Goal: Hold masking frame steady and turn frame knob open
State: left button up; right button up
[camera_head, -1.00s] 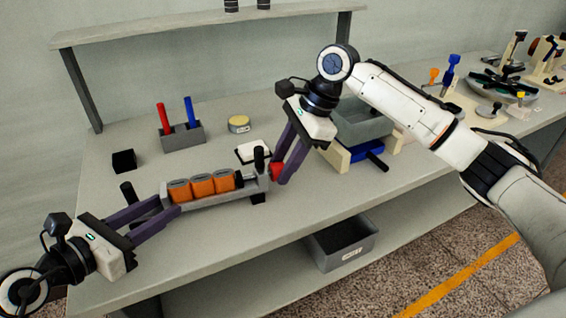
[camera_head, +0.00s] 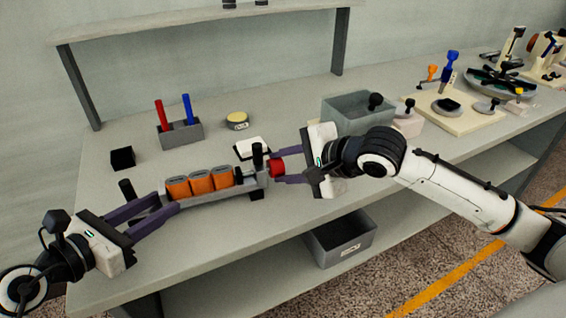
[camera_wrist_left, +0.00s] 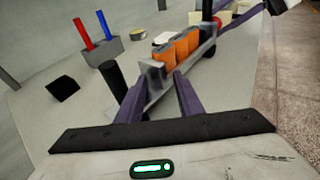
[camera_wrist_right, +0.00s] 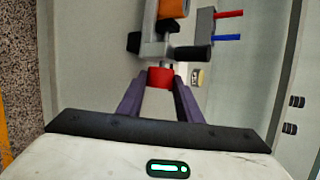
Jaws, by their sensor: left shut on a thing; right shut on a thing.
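The masking frame (camera_head: 212,197) is a grey bar holding three orange parts (camera_head: 201,182), with black posts near both ends; it lies on the bench. Its red knob (camera_head: 277,168) is at the right end. My left gripper (camera_head: 167,207) is shut on the frame's left end, which also shows between the fingers in the left wrist view (camera_wrist_left: 152,92). My right gripper (camera_head: 281,167) is shut on the red knob from the right side. In the right wrist view the knob (camera_wrist_right: 160,78) sits between the fingertips; their exact contact is partly hidden.
A grey holder (camera_head: 181,134) with red and blue rods, a black block (camera_head: 122,158) and a yellow-topped tin (camera_head: 237,120) stand behind the frame. A white pad (camera_head: 251,147) lies close behind its right end. A grey bin (camera_head: 357,112) is further right.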

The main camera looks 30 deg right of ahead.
jog(key=t, duration=0.3)
jog(key=shift+s+a+f+n, duration=0.1)
jog(key=shift+s+f+n, duration=0.05)
jog(key=shift+f+n, duration=0.25)
jog(key=shift+n+t, duration=0.3)
jog(key=shift+t, duration=0.5)
jog(key=shift+r+y, duration=0.15)
jog(key=shift+y, duration=0.15)
jog(key=o, duration=1.1)
jog(key=shift+c, duration=0.2)
jog(key=shift+s, duration=0.25)
jog(key=v, duration=1.1)
jog(key=shift+s, duration=0.3)
